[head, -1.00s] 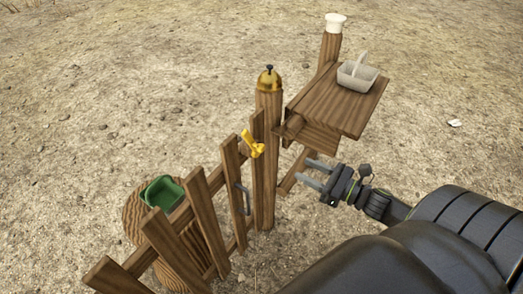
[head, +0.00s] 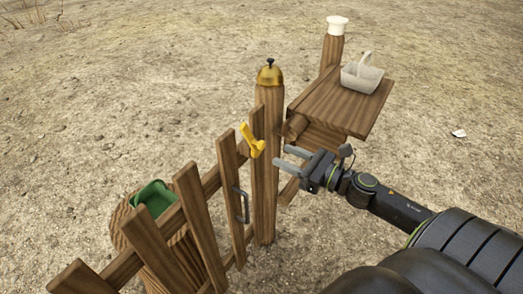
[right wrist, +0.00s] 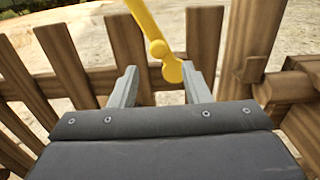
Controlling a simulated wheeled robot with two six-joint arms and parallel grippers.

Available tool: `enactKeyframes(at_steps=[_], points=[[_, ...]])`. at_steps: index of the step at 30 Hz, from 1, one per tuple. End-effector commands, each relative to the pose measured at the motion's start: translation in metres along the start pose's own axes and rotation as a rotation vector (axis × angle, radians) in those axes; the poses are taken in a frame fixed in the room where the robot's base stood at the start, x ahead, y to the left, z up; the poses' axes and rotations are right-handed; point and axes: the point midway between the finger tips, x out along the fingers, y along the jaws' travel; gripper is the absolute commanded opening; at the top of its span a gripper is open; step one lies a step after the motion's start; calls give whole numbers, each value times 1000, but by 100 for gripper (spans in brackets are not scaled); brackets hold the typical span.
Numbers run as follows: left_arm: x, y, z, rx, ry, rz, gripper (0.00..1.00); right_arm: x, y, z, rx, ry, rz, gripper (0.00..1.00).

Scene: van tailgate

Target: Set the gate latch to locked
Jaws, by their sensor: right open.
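The yellow gate latch (head: 252,141) sits near the top of the wooden gate (head: 187,200), beside the post. Its lever slants up to the left in the head view. In the right wrist view the yellow latch (right wrist: 158,45) stands ahead, its lever rising up and left from a rounded knob. My right gripper (head: 285,160) is open and empty, to the right of the post, fingers pointing at the latch. In the right wrist view its two fingers (right wrist: 160,88) lie either side of the latch's lower end, though I cannot tell any contact. My left gripper is not in view.
A post (head: 266,170) with a brass bell (head: 269,73) stands beside the gate. A wooden shelf (head: 335,108) with a pale basket (head: 361,75) is behind my right gripper. A green bin (head: 152,197) sits on a stump behind the gate. Open ground lies around.

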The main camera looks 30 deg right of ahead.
Motion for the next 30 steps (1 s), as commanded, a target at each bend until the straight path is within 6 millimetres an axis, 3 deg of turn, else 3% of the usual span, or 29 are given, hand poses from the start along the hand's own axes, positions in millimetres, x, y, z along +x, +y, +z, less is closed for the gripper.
enactKeyframes(at_steps=[1, 9, 19, 24, 30], points=[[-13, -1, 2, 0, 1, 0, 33, 3, -1, 9, 1, -5, -3, 43], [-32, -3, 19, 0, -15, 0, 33, 20, 0, 8, 3, -2, -1, 43], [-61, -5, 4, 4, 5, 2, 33, 55, 2, 6, 7, 5, 0, 43], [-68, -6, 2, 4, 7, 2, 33, 74, 1, 3, 3, 6, 0, 43], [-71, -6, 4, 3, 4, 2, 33, 83, 2, 1, 3, 7, 3, 43]])
